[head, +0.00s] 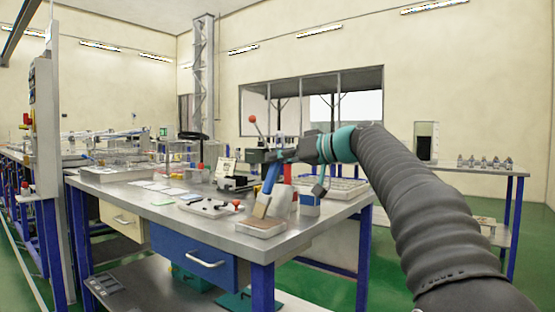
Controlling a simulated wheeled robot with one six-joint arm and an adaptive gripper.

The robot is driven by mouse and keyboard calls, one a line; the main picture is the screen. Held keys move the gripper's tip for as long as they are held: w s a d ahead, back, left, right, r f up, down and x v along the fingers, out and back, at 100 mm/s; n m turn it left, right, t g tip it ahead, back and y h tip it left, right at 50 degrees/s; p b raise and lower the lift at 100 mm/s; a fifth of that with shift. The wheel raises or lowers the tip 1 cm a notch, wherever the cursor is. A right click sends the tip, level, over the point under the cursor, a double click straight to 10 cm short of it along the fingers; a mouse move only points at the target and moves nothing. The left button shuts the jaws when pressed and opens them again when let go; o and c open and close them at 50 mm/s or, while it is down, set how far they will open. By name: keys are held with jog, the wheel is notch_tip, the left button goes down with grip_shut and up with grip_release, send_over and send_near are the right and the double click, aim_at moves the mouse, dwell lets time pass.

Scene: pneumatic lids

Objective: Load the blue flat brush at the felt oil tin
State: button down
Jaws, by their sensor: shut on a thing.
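The blue flat brush (270,179) hangs from my gripper (276,160), tilted slightly, with its tan bristles pointing down. My gripper is shut on the upper end of its blue handle. The felt oil tin (262,229) looks like a shallow, light-coloured tray with a brownish top and lies near the front right corner of the bench. The bristle end is right over the tin. From this view I cannot tell whether the bristles touch the felt. My arm comes in from the right.
The metal workbench (165,202) also bears a small tray with a red knob (236,202), a blue-and-grey container (309,204) right of the brush, and a dark device (232,178) behind. Flat pale sheets lie to the left. A grid tray (345,184) sits at the back right.

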jog(key=shift+f+b, duration=0.5)
jog(key=shift+f, duration=0.05)
dwell(1.4)
notch_tip(320, 180, up, 5)
jog(key=p, duration=0.4)
jog(key=shift+r+p, duration=0.35)
jog(key=shift+r, duration=0.75)
jog(key=shift+f+b, duration=2.35)
jog(key=shift+f, duration=1.15)
